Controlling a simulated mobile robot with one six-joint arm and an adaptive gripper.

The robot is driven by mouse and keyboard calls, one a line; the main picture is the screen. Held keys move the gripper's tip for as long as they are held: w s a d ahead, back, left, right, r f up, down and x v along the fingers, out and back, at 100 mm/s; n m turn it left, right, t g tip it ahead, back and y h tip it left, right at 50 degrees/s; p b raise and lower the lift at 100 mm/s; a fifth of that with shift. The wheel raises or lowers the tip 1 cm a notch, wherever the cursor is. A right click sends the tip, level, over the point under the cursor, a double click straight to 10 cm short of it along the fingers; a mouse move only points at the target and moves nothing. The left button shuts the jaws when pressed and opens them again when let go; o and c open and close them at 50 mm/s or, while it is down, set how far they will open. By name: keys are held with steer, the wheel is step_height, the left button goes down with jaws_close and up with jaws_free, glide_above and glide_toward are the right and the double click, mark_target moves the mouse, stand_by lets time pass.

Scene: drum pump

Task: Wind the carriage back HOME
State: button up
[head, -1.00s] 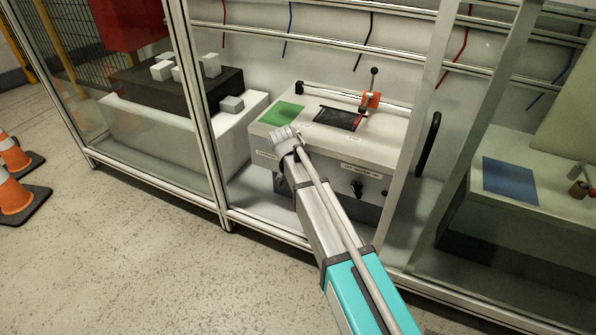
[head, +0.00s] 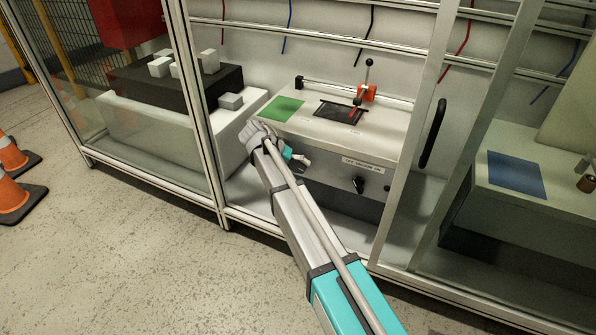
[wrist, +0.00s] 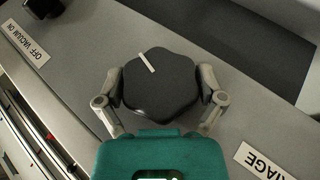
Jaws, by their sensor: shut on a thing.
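My gripper (wrist: 161,80) is shut on a dark, lobed knob (wrist: 160,98) with a white pointer mark, one finger on each side. A label (wrist: 262,162) reading "...RIAGE" is beside it. In the head view my gripper (head: 300,160) is at the front face of the white bench unit (head: 378,141); the knob cannot be made out there. The orange-red carriage (head: 367,92) sits on the rail (head: 336,90) at the back of the bench, right of the rail's left end block. A red arm hangs from it over a black tray (head: 328,112).
A green pad (head: 283,108) lies left of the tray. A vacuum switch (head: 358,185) is on the front face, right of my gripper. Frame posts (head: 203,120) and a black handle (head: 433,133) border the opening. A blue pad (head: 516,174) lies on the right bench.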

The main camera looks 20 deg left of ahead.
steer(key=h+b, duration=0.3)
steer(key=shift+s+a+f+n, duration=0.1)
steer(key=shift+a+f+n, duration=0.1)
steer(key=shift+f+n, duration=0.15)
steer(key=shift+d+r+n+h+b, duration=0.1)
steer(key=shift+r+n+h+b, duration=0.1)
steer(key=shift+h+b, duration=0.4)
steer(key=shift+r+n+h+b, duration=0.1)
steer(key=shift+n+h+b, duration=0.05)
steer(key=shift+h+b, duration=0.45)
steer(key=shift+r, duration=0.1)
steer(key=o, duration=0.8)
steer(key=shift+o, duration=0.2)
steer(key=shift+d, duration=0.1)
steer(key=shift+r+y+p, duration=0.15)
steer(key=shift+y+p, duration=0.35)
steer(key=shift+p, duration=0.25)
